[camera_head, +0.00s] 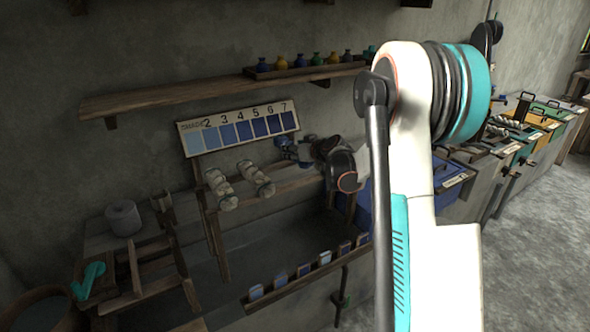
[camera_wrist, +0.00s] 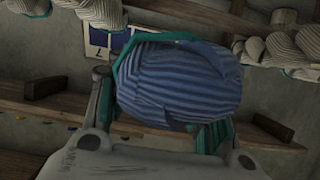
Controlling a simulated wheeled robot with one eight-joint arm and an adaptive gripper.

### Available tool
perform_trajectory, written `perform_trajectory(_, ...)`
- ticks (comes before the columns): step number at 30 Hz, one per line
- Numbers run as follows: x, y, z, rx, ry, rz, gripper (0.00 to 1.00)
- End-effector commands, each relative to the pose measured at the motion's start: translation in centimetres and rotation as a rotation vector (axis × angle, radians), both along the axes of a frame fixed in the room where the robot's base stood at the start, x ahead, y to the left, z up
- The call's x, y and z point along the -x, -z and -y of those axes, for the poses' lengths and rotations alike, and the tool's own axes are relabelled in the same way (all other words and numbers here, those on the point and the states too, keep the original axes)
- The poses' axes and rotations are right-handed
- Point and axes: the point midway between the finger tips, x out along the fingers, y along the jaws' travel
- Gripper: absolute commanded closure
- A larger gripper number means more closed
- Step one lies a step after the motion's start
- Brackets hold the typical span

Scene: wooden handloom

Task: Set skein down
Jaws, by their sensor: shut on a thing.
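A blue striped skein (camera_wrist: 180,85) fills the middle of the wrist view. My gripper (camera_wrist: 165,110) is shut on it, with a finger on either side. In the head view my gripper (camera_head: 312,152) is at the right end of a wooden rail (camera_head: 285,187), below the shade board (camera_head: 238,129). The held skein is small and dark there, and I cannot tell whether it touches the rail. Two pale skeins (camera_head: 220,188) (camera_head: 256,178) lie over the rail to the left of my gripper. Pale striped skeins (camera_wrist: 285,45) also show at the wrist view's upper edge.
A shelf (camera_head: 200,96) with small coloured bottles (camera_head: 298,62) runs above the board. A dark trough (camera_head: 270,240) lies below, with small blue cards (camera_head: 303,270) along its front edge. Coloured bins (camera_head: 530,125) line the right. A wooden frame (camera_head: 150,275) stands at lower left.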

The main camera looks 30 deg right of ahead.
Motion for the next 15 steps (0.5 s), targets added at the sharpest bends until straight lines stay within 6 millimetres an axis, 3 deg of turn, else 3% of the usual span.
perform_trajectory(8,0.0,2.1,0.0,0.0,0.0,0.0,0.8)
perform_trajectory(15,0.0,5.4,0.0,0.0,0.0,0.0,0.8)
